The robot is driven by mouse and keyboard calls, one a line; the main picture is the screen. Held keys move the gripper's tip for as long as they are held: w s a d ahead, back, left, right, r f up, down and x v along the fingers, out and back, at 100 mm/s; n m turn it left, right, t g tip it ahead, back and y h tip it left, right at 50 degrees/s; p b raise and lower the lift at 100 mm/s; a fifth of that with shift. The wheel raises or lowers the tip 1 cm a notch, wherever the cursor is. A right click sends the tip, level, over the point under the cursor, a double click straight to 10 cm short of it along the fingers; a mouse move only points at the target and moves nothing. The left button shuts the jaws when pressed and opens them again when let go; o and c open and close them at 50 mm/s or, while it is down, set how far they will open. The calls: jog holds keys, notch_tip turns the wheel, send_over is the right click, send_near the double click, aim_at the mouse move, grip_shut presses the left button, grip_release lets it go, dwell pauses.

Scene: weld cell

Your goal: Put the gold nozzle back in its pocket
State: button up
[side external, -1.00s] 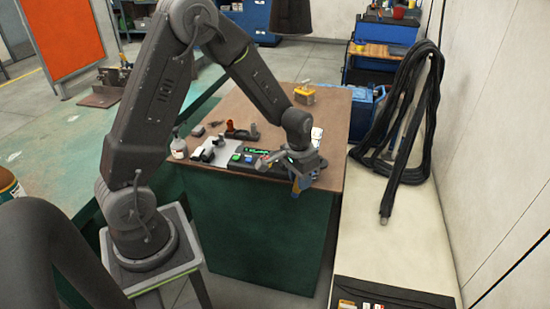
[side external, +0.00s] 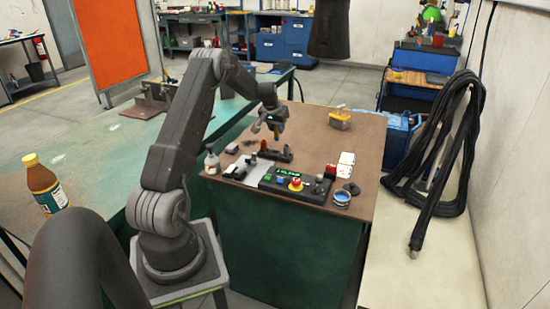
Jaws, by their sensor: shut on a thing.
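My gripper (side external: 276,131) hangs over the brown table, pointing down, just above the dark nozzle block (side external: 275,155). Its jaws are shut on a small piece, which I take to be the gold nozzle; it is too small here to tell its colour or its tip clearly. A copper-brown nozzle (side external: 263,146) stands at the left end of the block, and a grey one (side external: 288,150) at the right end. The pocket openings cannot be made out from here. I cannot tell whether the held piece touches the block.
In front of the block lie a pale plate (side external: 261,170) and a control box (side external: 297,186) with a red button.

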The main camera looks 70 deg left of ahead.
jog(key=shift+s+a+f, duration=0.15)
jog(key=shift+s+a, duration=0.05)
jog(key=shift+a, duration=0.2)
jog(key=shift+f, duration=3.8)
jog(key=shift+f, duration=0.2)
jog(key=o, duration=0.6)
jog(key=shift+o, duration=0.2)
